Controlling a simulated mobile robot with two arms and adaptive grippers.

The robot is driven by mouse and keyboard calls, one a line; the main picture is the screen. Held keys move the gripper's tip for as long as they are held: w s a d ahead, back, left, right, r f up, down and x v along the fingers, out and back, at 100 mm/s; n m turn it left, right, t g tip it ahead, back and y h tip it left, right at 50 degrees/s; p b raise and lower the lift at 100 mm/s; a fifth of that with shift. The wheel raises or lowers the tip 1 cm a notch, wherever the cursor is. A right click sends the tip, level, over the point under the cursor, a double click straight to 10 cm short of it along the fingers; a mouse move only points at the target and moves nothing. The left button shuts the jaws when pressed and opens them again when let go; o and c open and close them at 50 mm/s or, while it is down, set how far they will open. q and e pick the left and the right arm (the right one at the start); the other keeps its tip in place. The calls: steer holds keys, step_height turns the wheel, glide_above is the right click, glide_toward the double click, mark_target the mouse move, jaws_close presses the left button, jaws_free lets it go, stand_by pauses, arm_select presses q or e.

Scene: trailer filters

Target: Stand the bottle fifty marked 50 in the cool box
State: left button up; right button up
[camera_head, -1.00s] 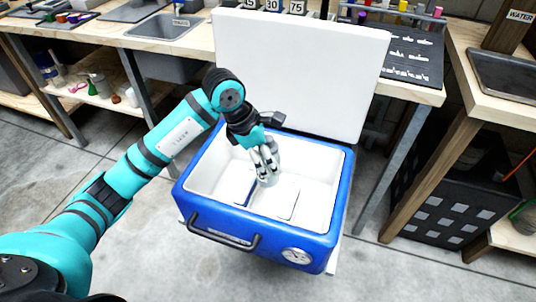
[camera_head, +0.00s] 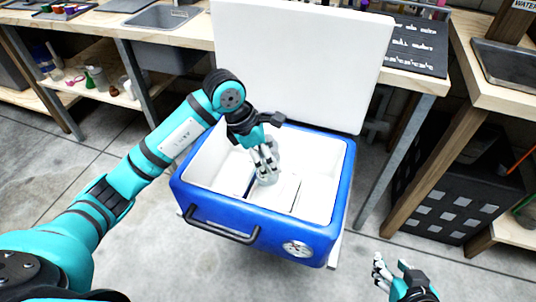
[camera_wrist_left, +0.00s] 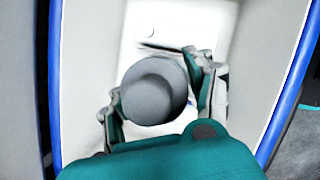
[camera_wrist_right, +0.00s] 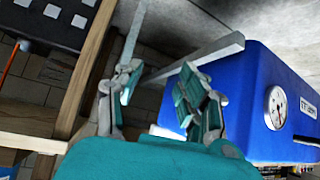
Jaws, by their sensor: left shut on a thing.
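The cool box (camera_head: 262,218) is a blue open box with a white inside, its white lid (camera_head: 300,70) raised behind it. My left gripper (camera_head: 266,172) reaches down inside it and is shut on a bottle. In the left wrist view the bottle (camera_wrist_left: 154,90) shows as a grey round cap from above, between the fingers; its marking is hidden. I cannot tell whether its base touches the box floor. My right gripper (camera_head: 393,270) is empty and open outside the box, at the lower right; its spread fingers show in the right wrist view (camera_wrist_right: 160,95).
Flat white pieces lie on the box floor (camera_head: 285,188). A black handle (camera_head: 222,232) and a round gauge (camera_head: 297,249) are on the box front. Benches with sinks (camera_head: 160,22) stand behind and to the right. Grey floor is clear in front.

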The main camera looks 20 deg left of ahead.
arm_select(q)
steer(key=shift+f+b, duration=0.35)
steer(key=shift+f, duration=0.2)
steer(key=shift+f+b, duration=0.35)
steer(key=shift+f, duration=0.1)
steer(key=shift+f+b, duration=0.5)
steer(key=shift+f, duration=0.15)
steer(key=shift+f+b, duration=0.45)
steer(key=shift+f, duration=0.15)
arm_select(e)
steer(key=w+a+r+t+y, duration=0.1)
steer(key=w+a+r+t, duration=0.1)
steer(key=w+r+t, duration=0.3)
steer(key=w+a+r+t+y, duration=0.2)
steer(key=r+t, duration=0.2)
steer(key=r, duration=0.3)
arm_select(q)
steer(key=shift+f+b, duration=0.6)
steer(key=shift+f, duration=0.2)
steer(key=shift+f+b, duration=0.3)
steer(key=shift+f, duration=0.05)
steer(key=shift+f+b, duration=0.3)
steer(key=shift+f, duration=0.15)
arm_select(e)
steer(key=s+r+t+y, duration=0.2)
steer(key=r+t, duration=0.4)
steer(key=r, duration=0.3)
steer(key=shift+s+r+n, duration=0.3)
steer(key=shift+s+r, duration=0.1)
steer(key=shift+s, duration=0.45)
